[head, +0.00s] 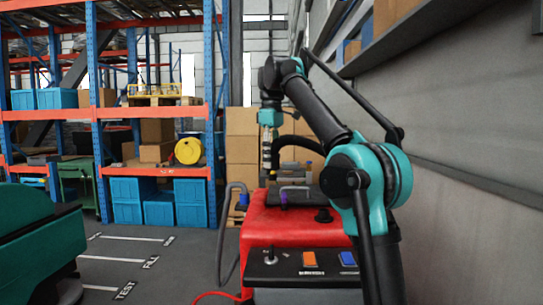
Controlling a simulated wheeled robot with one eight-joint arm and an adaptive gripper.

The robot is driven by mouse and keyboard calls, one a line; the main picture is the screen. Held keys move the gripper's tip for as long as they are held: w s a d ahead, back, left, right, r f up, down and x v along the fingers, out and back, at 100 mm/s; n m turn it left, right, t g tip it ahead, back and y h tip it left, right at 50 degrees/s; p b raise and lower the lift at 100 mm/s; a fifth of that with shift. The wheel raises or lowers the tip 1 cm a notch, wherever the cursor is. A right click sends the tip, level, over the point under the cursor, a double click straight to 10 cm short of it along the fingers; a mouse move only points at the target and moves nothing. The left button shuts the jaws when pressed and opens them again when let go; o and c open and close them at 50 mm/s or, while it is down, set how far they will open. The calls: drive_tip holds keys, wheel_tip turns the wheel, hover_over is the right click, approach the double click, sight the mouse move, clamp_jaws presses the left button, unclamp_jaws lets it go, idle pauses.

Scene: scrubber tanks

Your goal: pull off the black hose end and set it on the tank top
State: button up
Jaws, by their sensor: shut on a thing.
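The red tank (258,222) stands in the middle of the head view with its red top facing up. A thick black hose (300,141) arches above the back of the tank, and its left part runs in beside my gripper (268,174). My gripper points down over the back left of the tank top and is shut on the black hose end. The fingers and the held end are small and partly merged, so I cannot tell whether the end is on or off its fitting.
A black knob (323,215) stands on the front of the red top. A front panel carries an orange switch (310,259) and a blue switch (347,259). A wall rises at right.

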sight(272, 224)
drive_tip(key=shift+f, duration=9.2)
drive_tip(key=shift+c, duration=0.2)
drive_tip(key=o, duration=1.4)
drive_tip(key=shift+c, duration=0.2)
drive_tip(key=o, duration=0.5)
drive_tip(key=shift+r, duration=3.95)
